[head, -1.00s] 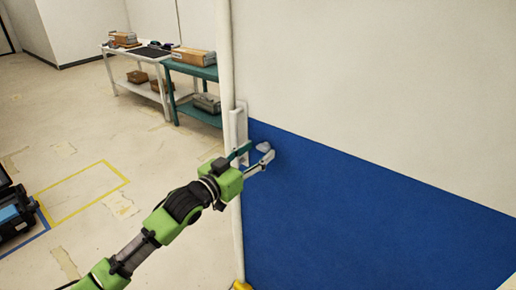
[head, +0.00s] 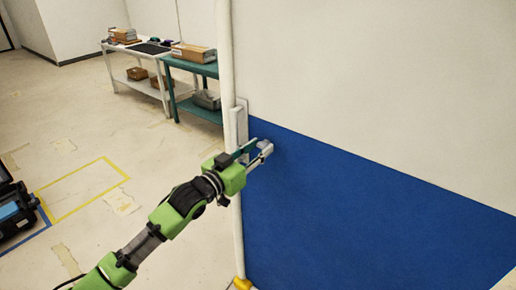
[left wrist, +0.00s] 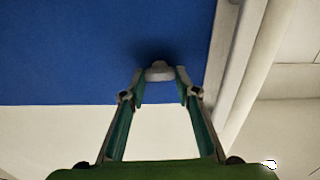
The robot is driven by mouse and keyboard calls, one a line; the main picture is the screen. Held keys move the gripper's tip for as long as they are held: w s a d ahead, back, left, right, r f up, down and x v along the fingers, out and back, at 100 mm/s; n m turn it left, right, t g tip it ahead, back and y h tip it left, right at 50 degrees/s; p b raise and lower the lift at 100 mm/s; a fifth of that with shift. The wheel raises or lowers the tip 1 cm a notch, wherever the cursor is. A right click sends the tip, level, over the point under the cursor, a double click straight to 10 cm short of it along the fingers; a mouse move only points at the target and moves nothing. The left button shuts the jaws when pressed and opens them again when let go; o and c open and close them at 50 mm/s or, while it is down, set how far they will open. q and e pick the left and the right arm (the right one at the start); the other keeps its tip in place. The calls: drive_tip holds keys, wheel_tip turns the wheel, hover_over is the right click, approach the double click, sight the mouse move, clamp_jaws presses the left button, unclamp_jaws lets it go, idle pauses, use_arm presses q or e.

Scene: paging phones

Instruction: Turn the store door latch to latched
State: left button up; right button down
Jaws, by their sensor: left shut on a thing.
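The store door latch (left wrist: 159,71) is a small light grey knob on the blue lower part of a wall or door panel (head: 360,215). In the left wrist view it sits between the fingertips of my left gripper (left wrist: 160,78), which is shut on it. In the head view the left gripper (head: 261,149) reaches the panel near its left edge, and the fingers partly hide the latch (head: 264,145). I cannot tell the latch's turned position. My right gripper is not in view.
A white upright post (head: 226,70) and a pale plate (head: 241,118) stand just left of the latch. A white table (head: 123,49) and a teal table (head: 190,68) with boxes stand behind. An open black case (head: 12,212) is on the floor at left.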

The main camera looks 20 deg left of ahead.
use_arm(q)
drive_tip(key=n+p, duration=0.2)
drive_tip(key=n, duration=0.1)
drive_tip(key=shift+a+r+n, duration=0.1)
drive_tip(key=shift+r+n, duration=0.05)
drive_tip(key=shift+n, duration=0.15)
drive_tip(key=shift+c, duration=0.2)
drive_tip(key=shift+o, duration=0.2)
drive_tip(key=n+p, duration=0.2)
drive_tip(key=n, duration=0.2)
drive_tip(key=n+p, duration=0.1)
drive_tip(key=n, duration=0.4)
drive_tip(key=shift+a+f+n+p, duration=0.15)
drive_tip(key=shift+n+p, duration=0.15)
drive_tip(key=shift+n, duration=0.85)
drive_tip(key=shift+d+f+n+p, duration=0.1)
drive_tip(key=shift+n+p, duration=0.15)
drive_tip(key=shift+n, duration=0.9)
drive_tip(key=o, duration=1.1)
